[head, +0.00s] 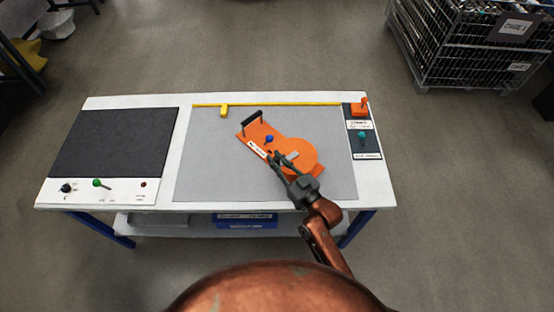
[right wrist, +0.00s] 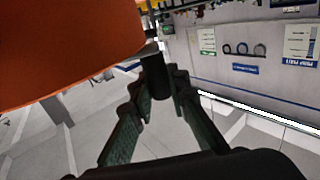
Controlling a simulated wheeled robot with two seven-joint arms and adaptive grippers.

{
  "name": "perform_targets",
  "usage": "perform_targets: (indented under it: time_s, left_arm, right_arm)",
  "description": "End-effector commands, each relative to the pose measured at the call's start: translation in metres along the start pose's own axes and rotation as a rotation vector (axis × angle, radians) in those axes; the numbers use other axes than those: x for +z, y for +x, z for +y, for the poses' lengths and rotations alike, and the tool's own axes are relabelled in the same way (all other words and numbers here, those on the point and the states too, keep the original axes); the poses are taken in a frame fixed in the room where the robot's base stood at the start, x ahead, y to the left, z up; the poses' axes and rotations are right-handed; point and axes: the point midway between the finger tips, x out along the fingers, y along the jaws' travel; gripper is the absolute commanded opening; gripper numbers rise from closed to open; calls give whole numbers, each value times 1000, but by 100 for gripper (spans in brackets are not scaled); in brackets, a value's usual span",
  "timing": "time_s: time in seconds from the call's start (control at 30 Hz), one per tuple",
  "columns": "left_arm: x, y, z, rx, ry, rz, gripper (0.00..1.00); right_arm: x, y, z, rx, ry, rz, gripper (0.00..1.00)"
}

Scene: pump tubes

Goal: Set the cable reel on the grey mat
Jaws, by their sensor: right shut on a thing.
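The orange cable reel (head: 296,154) appears as a round orange disc on a flat orange plate with a black handle (head: 252,119), a blue knob and a white label. It lies slantwise over the light grey mat (head: 215,165); whether it touches the mat I cannot tell. My right gripper (head: 278,160) reaches in from below and overlaps the disc. In the right wrist view its fingers (right wrist: 158,82) are shut on a dark peg beside the reel's orange side (right wrist: 70,45), which fills the upper left. My left gripper is not in view.
A darker mat (head: 115,140) lies at the table's left, above a white strip with a green lever (head: 98,183). A yellow rail (head: 270,104) runs along the back edge. A dark panel (head: 363,140) stands at the right. The grey mat's left half is clear.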

Motion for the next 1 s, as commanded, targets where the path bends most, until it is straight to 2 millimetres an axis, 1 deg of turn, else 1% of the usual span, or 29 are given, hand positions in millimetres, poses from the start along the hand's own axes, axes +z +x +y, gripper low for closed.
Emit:
perform_targets:
  time_s: [0.07,0.3,0.33,0.57,0.87,0.97,1.0]
  left_arm:
    - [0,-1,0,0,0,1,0]
    - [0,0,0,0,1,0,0]
    - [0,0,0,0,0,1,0]
    - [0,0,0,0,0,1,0]
    - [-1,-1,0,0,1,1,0]
    - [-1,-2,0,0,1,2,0]
    - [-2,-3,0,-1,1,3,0]
  right_arm:
    - [-5,0,0,1,-4,7,0]
    - [-2,0,0,1,-4,7,0]
    - [1,0,0,0,0,-1,17]
    - [1,0,0,0,0,0,33]
    - [-2,0,0,0,0,0,33]
    - [-1,-8,0,1,-1,-1,33]
    - [0,-14,1,1,-1,-3,33]
